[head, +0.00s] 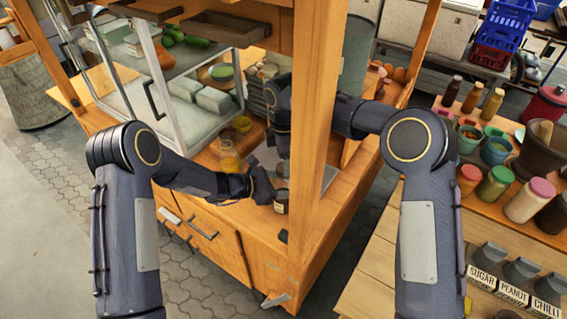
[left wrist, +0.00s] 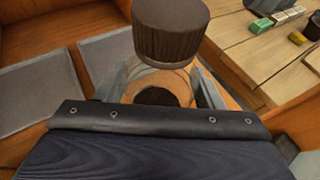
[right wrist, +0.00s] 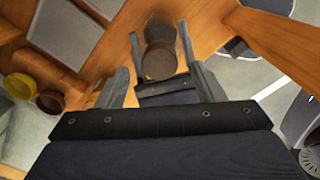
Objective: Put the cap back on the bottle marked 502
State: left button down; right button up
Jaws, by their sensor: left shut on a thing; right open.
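My left gripper (left wrist: 160,88) is shut on a small bottle. In the left wrist view, clear glass (left wrist: 178,78) shows between its fingers, and a ridged brown cap (left wrist: 170,35) sits at the bottle's end nearest the top of the picture. I cannot tell whether the cap is seated or only close to the glass. In the head view the bottle (head: 281,202) is small and dark with a pale label too small to read. A wooden post partly hides the right hand in the head view.
The cart's wooden post (head: 310,110) stands right beside both hands. A glass case (head: 175,85) is behind my left arm. A side table (head: 500,215) holds several jars.

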jog(key=shift+r, duration=0.8)
jog(key=shift+c, duration=0.3)
notch_tip(320, 180, up, 4)
jog(key=n, duration=0.4)
jog(key=shift+f, duration=0.25)
send_over(284, 189)
jog(key=w, duration=0.3)
jog(key=shift+w+f, duration=0.15)
jog(key=shift+f, duration=3.9)
